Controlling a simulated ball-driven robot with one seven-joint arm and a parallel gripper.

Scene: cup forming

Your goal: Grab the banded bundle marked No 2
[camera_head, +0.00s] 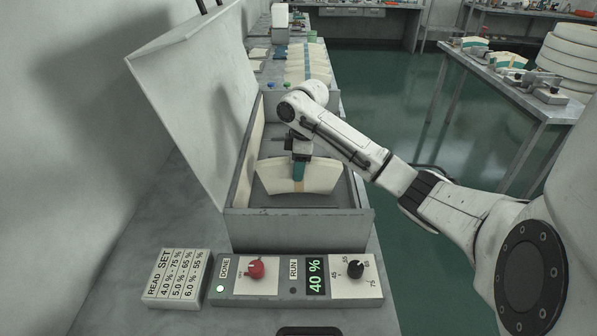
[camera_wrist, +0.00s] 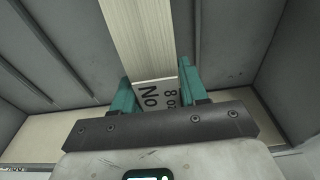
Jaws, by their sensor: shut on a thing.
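A cream, fan-shaped bundle (camera_head: 322,178) is inside the open grey box (camera_head: 300,228). In the wrist view the bundle (camera_wrist: 145,35) runs up between my fingers as a pale layered strip. A white label (camera_wrist: 156,93) on it reads "No" and part of a second line like "8 o"; the number after "No" is hidden by the gripper. My gripper (camera_head: 299,172) points down at the bundle's middle, and its teal fingers are shut on it. In the wrist view the fingers (camera_wrist: 158,95) sit on both sides of the label.
The box's lid (camera_head: 190,100) stands open at the left. In front are a control panel (camera_head: 300,290) showing 40 % and a READ/SET card (camera_head: 177,277). More banded bundles (camera_head: 305,65) lie on the bench behind. A side table (camera_head: 500,75) stands at the right.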

